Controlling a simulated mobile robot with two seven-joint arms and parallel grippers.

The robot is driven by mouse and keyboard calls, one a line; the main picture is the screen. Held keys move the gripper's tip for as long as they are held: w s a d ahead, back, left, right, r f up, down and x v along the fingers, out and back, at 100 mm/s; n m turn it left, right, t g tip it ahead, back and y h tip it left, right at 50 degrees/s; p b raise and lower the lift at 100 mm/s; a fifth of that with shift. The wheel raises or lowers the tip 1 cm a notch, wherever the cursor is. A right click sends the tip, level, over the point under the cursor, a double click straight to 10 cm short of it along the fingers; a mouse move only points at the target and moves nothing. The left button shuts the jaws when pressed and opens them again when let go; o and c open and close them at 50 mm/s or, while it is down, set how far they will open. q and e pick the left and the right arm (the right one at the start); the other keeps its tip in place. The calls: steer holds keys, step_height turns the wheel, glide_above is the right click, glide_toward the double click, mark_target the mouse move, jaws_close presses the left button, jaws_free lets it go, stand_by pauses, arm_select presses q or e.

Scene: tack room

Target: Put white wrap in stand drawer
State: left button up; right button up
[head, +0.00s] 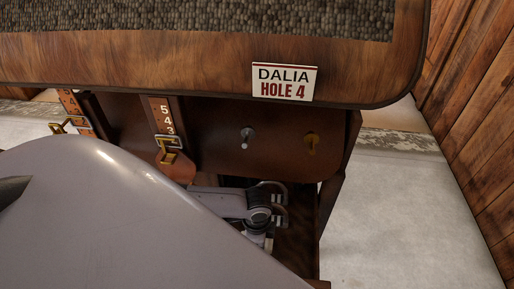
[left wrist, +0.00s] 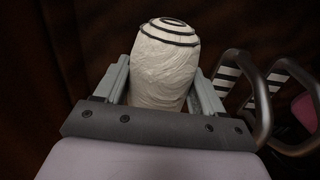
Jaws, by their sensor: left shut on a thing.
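The white wrap (left wrist: 165,65) is a rolled bandage with dark spiral lines at its end. In the left wrist view it sits between the two grey fingers of my left gripper (left wrist: 161,82), which is shut on it. In the head view my left arm reaches under the saddle stand's top, over the open brown drawer space (head: 297,245). The wrap is hidden there, and I cannot tell whether it touches the drawer floor. My right gripper is not in view.
Metal stirrup-like loops with striped treads (left wrist: 260,95) lie close to the right of the wrap, with something pink (left wrist: 306,108) beyond. A DALIA HOLE 4 label (head: 284,82) hangs above on the saddle edge. Numbered straps with buckles (head: 168,142) hang nearby. Pale floor (head: 400,215) is clear at right.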

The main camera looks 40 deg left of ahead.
arm_select(q)
steer(key=shift+f, duration=0.7)
steer(key=shift+f, duration=0.1)
steer(key=o, duration=1.1)
steer(key=shift+c, duration=0.2)
step_height(320, 180, up, 11)
steer(key=p, duration=0.3)
steer(key=shift+r+p, duration=0.2)
steer(key=shift+p, duration=0.15)
steer(key=shift+r, duration=0.5)
